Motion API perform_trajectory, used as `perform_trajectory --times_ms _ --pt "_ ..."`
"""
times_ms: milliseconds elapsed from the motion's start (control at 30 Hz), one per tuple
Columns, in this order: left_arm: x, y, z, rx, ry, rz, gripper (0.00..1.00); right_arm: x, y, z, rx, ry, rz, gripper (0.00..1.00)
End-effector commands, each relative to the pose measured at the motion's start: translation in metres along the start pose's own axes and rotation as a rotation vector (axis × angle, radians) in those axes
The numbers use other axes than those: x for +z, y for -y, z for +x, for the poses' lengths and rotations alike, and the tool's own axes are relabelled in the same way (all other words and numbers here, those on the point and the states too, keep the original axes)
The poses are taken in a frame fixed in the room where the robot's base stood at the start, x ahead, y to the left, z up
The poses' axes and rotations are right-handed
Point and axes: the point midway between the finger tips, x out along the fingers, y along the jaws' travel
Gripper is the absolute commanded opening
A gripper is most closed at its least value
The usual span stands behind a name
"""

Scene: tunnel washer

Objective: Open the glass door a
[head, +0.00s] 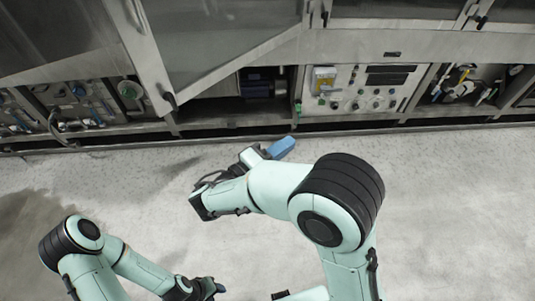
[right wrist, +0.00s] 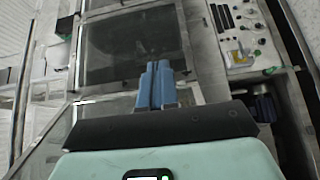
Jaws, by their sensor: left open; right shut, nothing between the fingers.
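A glass door (head: 215,40) in a metal frame is at the upper left of the head view. Its lower edge slants across the machine front, so it appears to stand ajar. A black handle (head: 169,99) is at its lower left corner. Other glass panels show above right (head: 390,8) and at far left (head: 45,35); no label tells which is door a. My right gripper (head: 283,148) is shut and empty, below the door and apart from it. Its blue fingers (right wrist: 155,84) point toward glass panels in the right wrist view. My left gripper (head: 218,289) is open, low over the floor, far from the door.
Below the doors is a control panel (head: 355,88) with knobs and a yellow switch. A dark motor (head: 260,84) sits in an open bay beside it. Hoses and valves (head: 75,105) fill the bay at left. The pale floor (head: 450,200) is clear at right.

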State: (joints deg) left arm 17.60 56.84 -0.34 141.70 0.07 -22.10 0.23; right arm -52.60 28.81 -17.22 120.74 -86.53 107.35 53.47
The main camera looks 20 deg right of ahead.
Motion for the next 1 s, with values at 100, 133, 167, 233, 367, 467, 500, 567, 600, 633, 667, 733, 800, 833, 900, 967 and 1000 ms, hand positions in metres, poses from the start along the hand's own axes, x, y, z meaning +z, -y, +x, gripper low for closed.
perform_trajectory --times_ms 100,133,167,233,367,467,500,567,600,633,667,733,800,833,900,967,1000 --pt "-0.005 -0.004 -0.007 0.002 -0.007 0.003 0.43 0.005 -0.003 0.022 0.0 0.002 0.002 0.0" --pt "-0.006 -0.005 -0.008 0.003 -0.008 0.003 0.43 0.009 -0.002 0.025 0.0 0.001 0.0 0.0" --pt "-0.006 -0.005 -0.008 0.003 -0.008 0.003 0.43 0.012 -0.002 0.028 0.0 0.002 0.0 0.0" --pt "-0.007 -0.006 -0.01 0.003 -0.01 0.003 0.43 0.019 -0.002 0.034 0.0 0.002 0.001 0.0" --pt "-0.008 -0.007 -0.011 0.004 -0.011 0.004 0.43 0.026 -0.001 0.041 -0.001 0.0 0.0 0.0" --pt "-0.009 -0.007 -0.011 0.004 -0.011 0.004 0.43 0.028 0.0 0.043 -0.001 0.0 0.0 0.0" --pt "-0.009 -0.007 -0.011 0.004 -0.011 0.004 0.43 0.028 0.0 0.043 -0.001 0.0 0.0 0.0" --pt "-0.009 -0.007 -0.011 0.004 -0.011 0.004 0.43 0.029 0.0 0.043 -0.001 0.0 0.0 0.0" --pt "-0.009 -0.007 -0.011 0.004 -0.011 0.004 0.43 0.029 0.0 0.043 -0.001 0.0 0.0 0.0" --pt "-0.008 -0.007 -0.011 0.004 -0.011 0.004 0.43 0.028 0.0 0.043 -0.001 0.0 0.0 0.0" --pt "-0.008 -0.007 -0.011 0.004 -0.011 0.004 0.43 0.028 0.0 0.043 -0.001 0.0 0.0 0.0" --pt "-0.008 -0.007 -0.011 0.004 -0.011 0.004 0.43 0.028 0.0 0.043 -0.001 0.0 0.0 0.0" --pt "-0.008 -0.007 -0.011 0.004 -0.011 0.004 0.43 0.028 0.0 0.043 -0.001 0.0 0.0 0.0" --pt "-0.008 -0.007 -0.011 0.004 -0.011 0.004 0.43 0.028 0.0 0.043 -0.001 0.0 0.0 0.0" --pt "-0.008 -0.007 -0.011 0.004 -0.011 0.004 0.43 0.028 0.0 0.043 -0.001 0.0 0.0 0.0" --pt "-0.008 -0.007 -0.011 0.004 -0.011 0.004 0.43 0.028 0.0 0.043 -0.001 0.0 0.0 0.0" --pt "-0.008 -0.007 -0.011 0.004 -0.011 0.004 0.43 0.028 0.0 0.043 -0.001 0.0 0.0 0.0"
